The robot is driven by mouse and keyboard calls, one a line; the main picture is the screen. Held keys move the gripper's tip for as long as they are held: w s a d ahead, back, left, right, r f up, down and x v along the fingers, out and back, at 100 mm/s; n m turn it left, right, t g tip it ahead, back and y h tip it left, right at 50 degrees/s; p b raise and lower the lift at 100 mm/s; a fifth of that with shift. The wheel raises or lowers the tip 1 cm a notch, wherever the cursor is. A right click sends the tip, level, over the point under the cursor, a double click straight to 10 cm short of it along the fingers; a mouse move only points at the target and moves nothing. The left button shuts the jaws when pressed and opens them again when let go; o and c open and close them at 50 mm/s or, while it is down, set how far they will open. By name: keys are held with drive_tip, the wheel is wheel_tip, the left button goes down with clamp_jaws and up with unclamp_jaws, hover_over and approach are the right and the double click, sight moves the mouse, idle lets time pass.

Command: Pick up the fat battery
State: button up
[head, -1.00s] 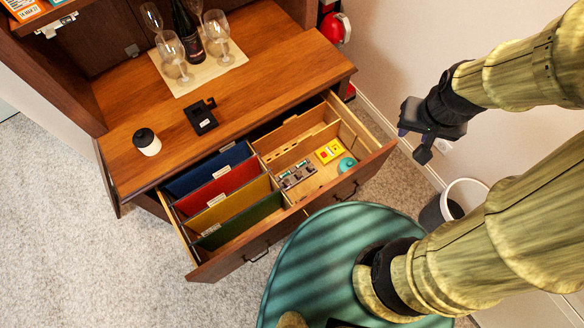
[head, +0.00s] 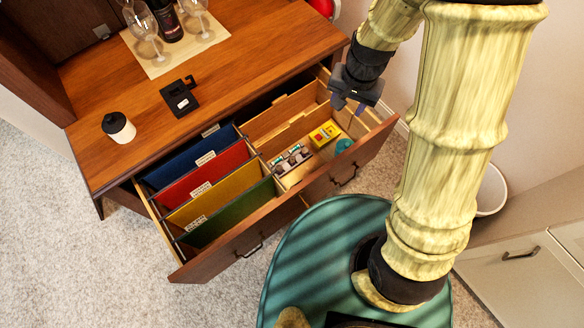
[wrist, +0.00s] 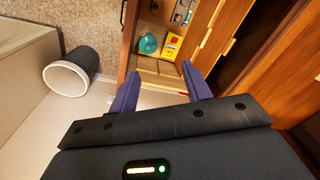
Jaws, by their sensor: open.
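My gripper (head: 349,106) is open and empty above the right end of the open drawer (head: 215,262). Its two purple fingers also show in the wrist view (wrist: 160,80), pointing toward the drawer. A row of small batteries (head: 292,160), grey and purple with teal parts, lies in the drawer's right compartment, left of my gripper in the head view. Part of this row shows at the top of the wrist view (wrist: 183,12). It is too small to tell which battery is the fat one.
A yellow box (head: 323,134) and a teal round item (head: 343,145) lie beside the batteries. Coloured hanging folders (head: 214,187) fill the drawer's left side. Glasses, a bottle (head: 166,22) and a white cup (head: 118,127) stand on the desk. A bin (wrist: 68,78) stands on the floor.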

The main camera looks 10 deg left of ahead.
drive_tip(key=m+b, duration=0.1)
drive_tip(key=b, duration=0.8)
hover_over(292, 159)
wheel_tip(292, 159, down, 21)
drive_tip(key=shift+w+a+g+h+p, duration=0.15)
drive_tip(key=shift+a+g+h+p, duration=0.15)
drive_tip(key=shift+g+h, duration=0.1)
wheel_tip(292, 159, down, 12)
drive_tip(key=b, duration=0.3)
drive_tip(key=shift+d, duration=0.1)
drive_tip(key=f, duration=0.1)
drive_tip(key=f+b, duration=0.1)
drive_tip(key=f, duration=0.1)
drive_tip(key=f+b, duration=0.1)
drive_tip(key=f, duration=0.1)
drive_tip(key=shift+s+d+f, duration=0.15)
drive_tip(key=shift+s+d, duration=0.05)
drive_tip(key=shift+d, duration=0.05)
